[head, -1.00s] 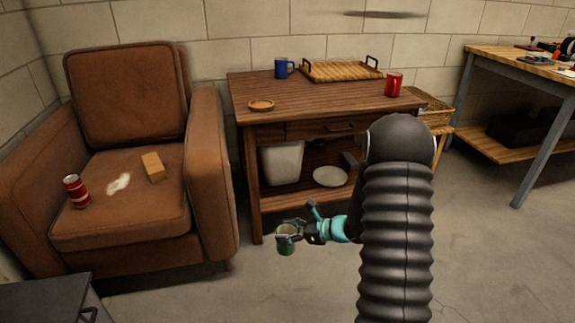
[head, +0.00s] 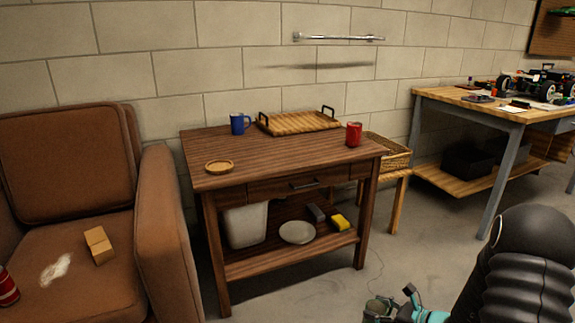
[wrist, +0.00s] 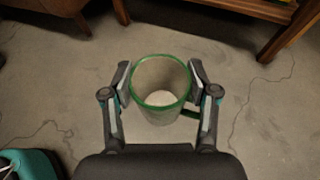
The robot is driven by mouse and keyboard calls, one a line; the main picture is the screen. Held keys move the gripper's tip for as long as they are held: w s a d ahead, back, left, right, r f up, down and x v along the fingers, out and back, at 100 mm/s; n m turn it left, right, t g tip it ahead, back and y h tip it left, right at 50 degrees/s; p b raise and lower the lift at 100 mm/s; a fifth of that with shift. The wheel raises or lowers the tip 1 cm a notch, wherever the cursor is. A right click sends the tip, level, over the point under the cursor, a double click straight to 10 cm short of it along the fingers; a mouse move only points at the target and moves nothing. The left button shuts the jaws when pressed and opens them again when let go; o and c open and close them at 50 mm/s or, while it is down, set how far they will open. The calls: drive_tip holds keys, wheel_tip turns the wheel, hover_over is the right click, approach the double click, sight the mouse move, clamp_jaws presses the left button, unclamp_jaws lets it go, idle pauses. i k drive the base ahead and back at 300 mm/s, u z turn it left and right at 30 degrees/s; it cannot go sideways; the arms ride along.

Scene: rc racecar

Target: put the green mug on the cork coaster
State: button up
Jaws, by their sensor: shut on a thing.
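The green mug (wrist: 161,88) is upright between the fingers of my gripper (wrist: 160,82) in the wrist view, with its green rim up and its handle to the lower right. My gripper is shut on it, held above the concrete floor. In the head view my gripper (head: 392,308) and the mug (head: 376,308) show at the bottom edge, partly cut off. The round cork coaster (head: 219,166) lies empty on the left front part of the wooden table (head: 285,163), well up and left of my gripper.
On the table, a blue mug (head: 238,123) and a wooden tray (head: 298,123) stand at the back, and a red mug (head: 354,134) at the right. An armchair (head: 160,220) stands close on the left. The tabletop around the coaster is clear.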

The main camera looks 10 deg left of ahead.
sight(225, 167)
drive_tip(key=z, duration=1.7)
drive_tip(key=k, duration=0.55)
drive_tip(key=z, duration=0.95)
drive_tip(key=k, duration=0.2)
drive_tip(key=u, duration=3.75)
drive_tip(key=i, duration=0.25)
drive_tip(key=z, duration=0.05)
